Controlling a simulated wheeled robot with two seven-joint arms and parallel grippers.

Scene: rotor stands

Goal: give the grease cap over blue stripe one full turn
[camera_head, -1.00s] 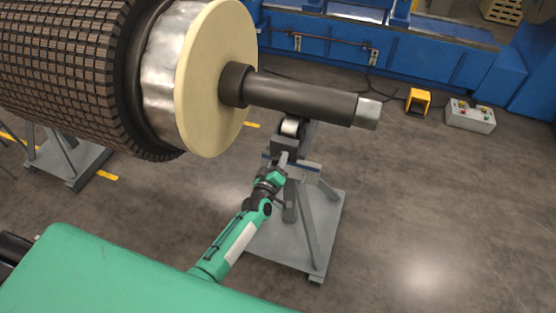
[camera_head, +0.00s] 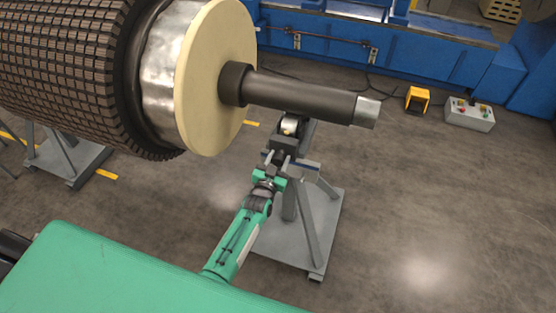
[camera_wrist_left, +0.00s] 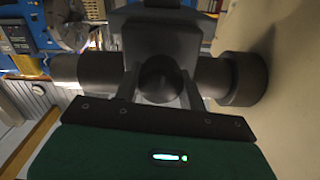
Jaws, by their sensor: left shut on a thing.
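A dark round cap (camera_wrist_left: 160,79) sits between the two fingers of my left gripper (camera_wrist_left: 162,92) in the left wrist view. The fingers are shut on its sides. In the head view my left gripper (camera_head: 281,160) reaches up to the near side of the stand's roller head (camera_head: 285,143), below the shaft. The cap is too small and covered there to make out. A thin bluish strip (camera_head: 309,167) crosses the stand top behind the gripper. I cannot tell whether it is the task's stripe. My right gripper is not in view.
The dark shaft (camera_head: 300,95) of the large rotor rests over the roller (camera_head: 291,124), close above my gripper. The grey stand (camera_head: 318,238) spreads its legs on the floor. A yellow box (camera_head: 417,99) and a button box (camera_head: 470,114) stand far right. The floor at right is clear.

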